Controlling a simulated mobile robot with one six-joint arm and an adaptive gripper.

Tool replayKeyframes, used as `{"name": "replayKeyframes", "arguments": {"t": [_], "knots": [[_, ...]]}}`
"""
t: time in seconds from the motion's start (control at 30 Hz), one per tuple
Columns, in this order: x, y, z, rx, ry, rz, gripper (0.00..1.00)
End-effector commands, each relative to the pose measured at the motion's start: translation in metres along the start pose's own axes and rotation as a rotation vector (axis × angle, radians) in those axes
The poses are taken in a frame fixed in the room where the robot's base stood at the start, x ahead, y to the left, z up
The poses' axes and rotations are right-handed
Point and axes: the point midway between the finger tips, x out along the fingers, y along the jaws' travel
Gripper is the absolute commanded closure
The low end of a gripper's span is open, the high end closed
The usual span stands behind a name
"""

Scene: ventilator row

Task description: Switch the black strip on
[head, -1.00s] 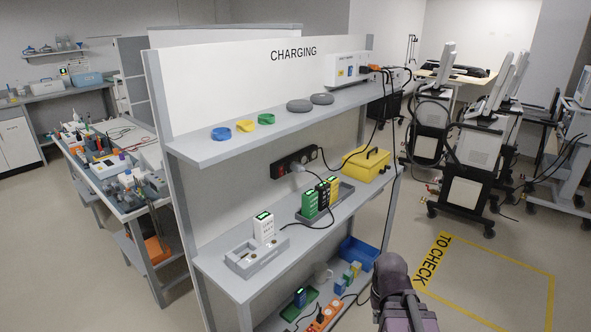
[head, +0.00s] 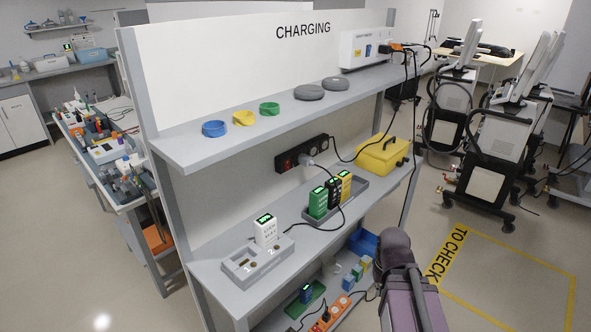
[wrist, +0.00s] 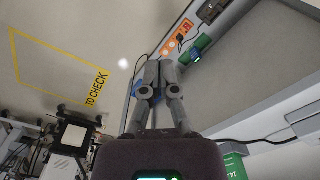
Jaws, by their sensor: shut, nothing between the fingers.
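The black strip (head: 302,153) is fixed to the back panel of the charging bench, above the middle shelf. A pale plug sits in it, and a cable runs from its right end. A small reddish spot shows near its left end; whether its switch is on is too small to tell. My gripper (wrist: 160,66) shows in the wrist view with its fingers together and empty, over the floor and lower shelf edge. In the head view only my arm shows at the lower right, in front of the bench and well apart from the strip. The strip is not identifiable in the wrist view.
The middle shelf (head: 215,277) holds a grey dock (head: 258,268) with a white battery, a tray of coloured batteries and a yellow case (head: 383,157). An orange strip (head: 330,317) lies on the bottom shelf. Cables hang at the right. The marked floor area is clear.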

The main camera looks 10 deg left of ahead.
Motion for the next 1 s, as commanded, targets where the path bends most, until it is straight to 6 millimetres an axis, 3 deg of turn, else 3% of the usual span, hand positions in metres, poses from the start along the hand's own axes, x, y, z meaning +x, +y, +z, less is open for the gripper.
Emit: {"name": "replayKeyframes", "arguments": {"t": [0.37,0.53,0.77,1.0], "knots": [[0.001,-0.002,-0.003,0.011,0.005,-0.009,1.0],[0.003,-0.019,-0.019,0.075,0.03,-0.07,1.0],[0.002,-0.058,-0.071,0.322,0.084,-0.288,1.0],[-0.016,-0.11,-0.145,0.717,0.064,-0.643,1.0]]}}
